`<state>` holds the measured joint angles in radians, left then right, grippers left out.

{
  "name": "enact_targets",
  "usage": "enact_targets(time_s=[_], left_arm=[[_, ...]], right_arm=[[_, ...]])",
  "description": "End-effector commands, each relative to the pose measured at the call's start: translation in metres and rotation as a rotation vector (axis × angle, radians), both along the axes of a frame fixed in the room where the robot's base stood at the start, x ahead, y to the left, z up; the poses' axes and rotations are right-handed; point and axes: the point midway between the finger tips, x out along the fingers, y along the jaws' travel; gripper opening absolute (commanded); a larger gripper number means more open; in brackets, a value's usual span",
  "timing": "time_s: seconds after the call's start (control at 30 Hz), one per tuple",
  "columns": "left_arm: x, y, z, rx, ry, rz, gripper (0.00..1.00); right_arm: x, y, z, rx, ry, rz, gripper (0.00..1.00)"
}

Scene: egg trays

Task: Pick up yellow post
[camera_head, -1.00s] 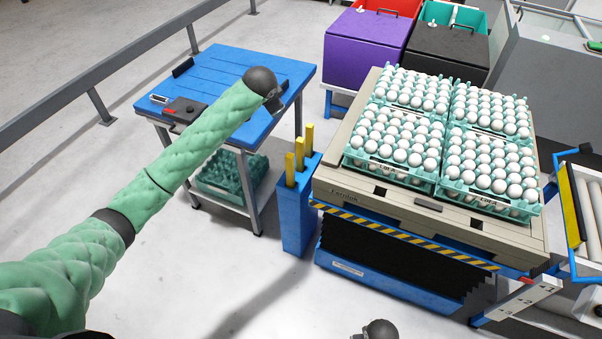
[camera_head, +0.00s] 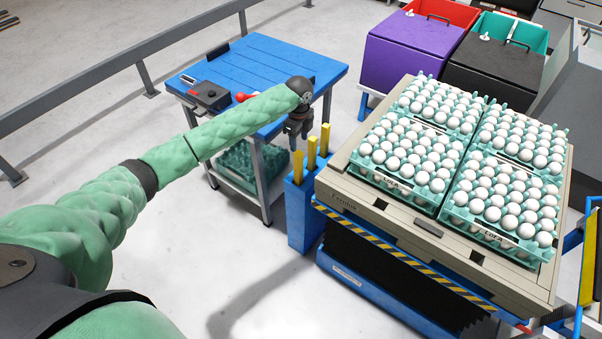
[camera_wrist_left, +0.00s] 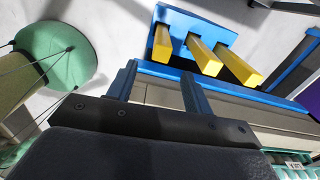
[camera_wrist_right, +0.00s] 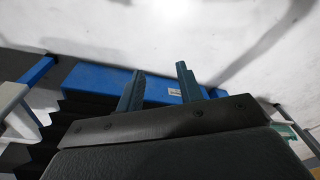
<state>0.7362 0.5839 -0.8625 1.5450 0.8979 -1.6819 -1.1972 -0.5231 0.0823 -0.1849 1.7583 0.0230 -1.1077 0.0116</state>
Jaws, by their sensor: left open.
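Three yellow posts stand upright in a narrow blue holder (camera_head: 300,215) between the blue table and the egg platform. They are a left post (camera_head: 298,166), a middle post (camera_head: 312,152) and a right post (camera_head: 325,138). My left gripper (camera_head: 297,143) points down just above and behind the left post, open and empty. In the left wrist view, the three posts (camera_wrist_left: 162,43) (camera_wrist_left: 203,54) (camera_wrist_left: 239,65) lie beyond the open fingers (camera_wrist_left: 160,80), apart from them. My right gripper (camera_wrist_right: 158,88) shows only in the right wrist view, with its fingers apart and nothing between them.
The blue table (camera_head: 262,62) holds a dark box (camera_head: 208,95) and a red item (camera_head: 243,97). The platform (camera_head: 345,190) right of the posts carries several trays of white eggs (camera_head: 410,180). Purple (camera_head: 410,55) and black bins stand behind.

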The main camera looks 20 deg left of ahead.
Motion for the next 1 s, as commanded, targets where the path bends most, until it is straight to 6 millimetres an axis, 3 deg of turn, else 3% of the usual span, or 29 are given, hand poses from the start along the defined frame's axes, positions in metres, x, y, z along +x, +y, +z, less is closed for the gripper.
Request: enact_targets(time_s=[0.17, 0.57, 1.0], left_arm=[[0.000, 0.000, -0.002, 0.001, 0.000, -0.067, 0.51], [0.001, 0.001, -0.031, 0.001, -0.001, -0.067, 0.51], [0.003, 0.005, -0.073, 0.002, -0.001, -0.067, 0.51]], right_arm=[[-0.001, -0.001, -0.002, -0.001, -0.001, 0.000, 0.36], [-0.008, -0.007, -0.033, -0.008, -0.007, 0.001, 0.36], [-0.017, -0.020, -0.084, -0.022, -0.034, 0.007, 0.36]])
